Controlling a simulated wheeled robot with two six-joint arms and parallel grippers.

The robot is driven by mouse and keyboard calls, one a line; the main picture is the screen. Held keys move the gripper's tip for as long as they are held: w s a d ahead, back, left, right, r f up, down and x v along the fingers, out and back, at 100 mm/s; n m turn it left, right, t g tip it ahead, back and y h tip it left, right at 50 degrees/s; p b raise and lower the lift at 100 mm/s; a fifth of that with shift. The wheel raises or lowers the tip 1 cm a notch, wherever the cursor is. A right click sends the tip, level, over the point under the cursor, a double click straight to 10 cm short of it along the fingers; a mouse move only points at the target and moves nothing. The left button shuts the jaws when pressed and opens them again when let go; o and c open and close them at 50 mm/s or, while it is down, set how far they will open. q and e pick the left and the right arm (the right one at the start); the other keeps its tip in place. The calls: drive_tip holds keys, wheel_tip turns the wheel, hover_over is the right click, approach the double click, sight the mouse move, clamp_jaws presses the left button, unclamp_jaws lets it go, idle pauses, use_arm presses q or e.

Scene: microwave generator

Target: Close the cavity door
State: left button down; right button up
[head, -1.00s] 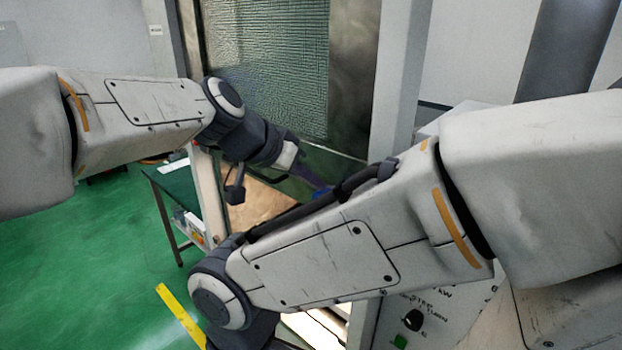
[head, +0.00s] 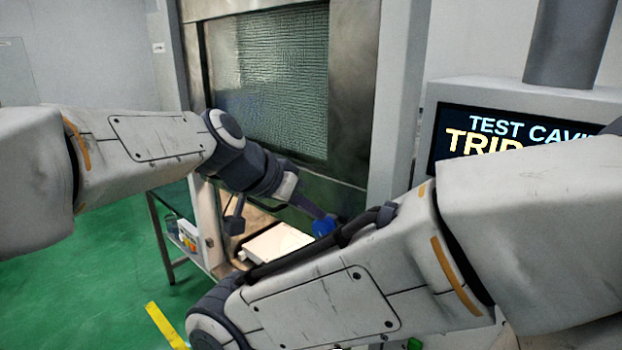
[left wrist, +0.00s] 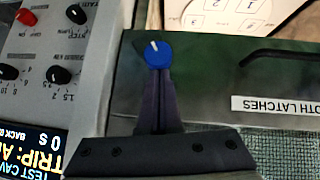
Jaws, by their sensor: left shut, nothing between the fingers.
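The cavity door (head: 345,170) is a green panel with a meshed window, raised in its frame at the centre of the head view. Below its lower edge the cavity opening shows. My left gripper (head: 312,212) is at the door's lower part, fingers shut with nothing between them. In the left wrist view my left gripper (left wrist: 158,75) has its fingertips against or just over a blue knob (left wrist: 158,54); contact is unclear. The blue knob also shows in the head view (head: 323,227). My right arm crosses the lower right; its gripper is out of view.
A dark bar handle (left wrist: 285,54) and a label (left wrist: 280,105) are on the door. A white flat item (head: 275,246) lies in the opening. A display (head: 470,138) reading "TEST CAVI… TRIP" stands at right. A control panel (left wrist: 45,45) has several knobs. Green floor is open at left.

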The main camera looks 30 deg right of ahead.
wheel_tip(320, 180, down, 36)
drive_tip(key=b, duration=3.3)
drive_tip(key=shift+r+b, duration=0.2)
drive_tip(key=shift+b, duration=0.1)
